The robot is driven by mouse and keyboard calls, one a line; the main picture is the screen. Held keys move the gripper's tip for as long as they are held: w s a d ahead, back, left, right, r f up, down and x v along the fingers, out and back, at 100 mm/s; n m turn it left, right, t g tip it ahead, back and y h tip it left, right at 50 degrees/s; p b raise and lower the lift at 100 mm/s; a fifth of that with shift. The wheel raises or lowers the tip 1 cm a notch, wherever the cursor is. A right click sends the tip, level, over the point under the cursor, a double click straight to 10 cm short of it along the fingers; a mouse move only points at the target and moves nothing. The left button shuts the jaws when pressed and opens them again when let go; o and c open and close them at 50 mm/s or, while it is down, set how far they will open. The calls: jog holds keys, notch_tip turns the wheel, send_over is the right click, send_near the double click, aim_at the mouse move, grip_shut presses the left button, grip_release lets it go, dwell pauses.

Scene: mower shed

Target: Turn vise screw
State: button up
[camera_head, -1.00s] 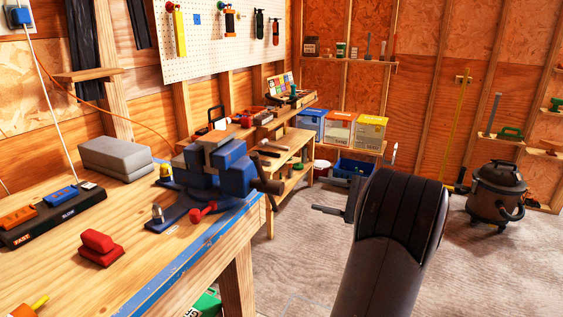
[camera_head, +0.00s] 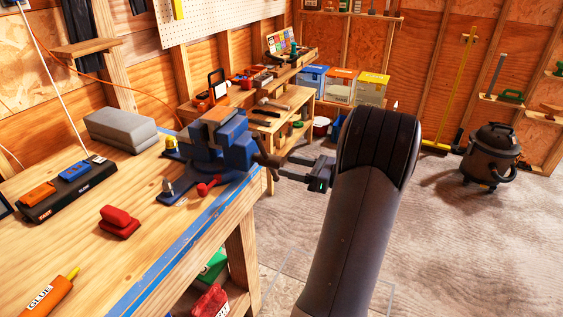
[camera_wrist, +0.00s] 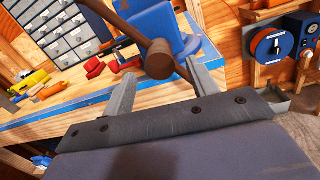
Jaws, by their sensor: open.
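In the wrist view the round screw head (camera_wrist: 159,60) lies between the directions of my two fingers, with the bar (camera_wrist: 115,20) slanting up to the left. The blue vise body (camera_wrist: 150,20) shows behind it. My gripper (camera_head: 284,167) is open beside the screw, and its fingertips also show in the wrist view (camera_wrist: 161,70). I cannot tell whether the fingers touch the screw.
The bench (camera_head: 150,270) has a blue front edge. A grey vacuum (camera_head: 490,157) stands on the floor at the right. Floor between is clear.

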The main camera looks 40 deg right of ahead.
aim_at(282, 164)
jog(key=shift+x, duration=1.75)
jog(key=c, duration=1)
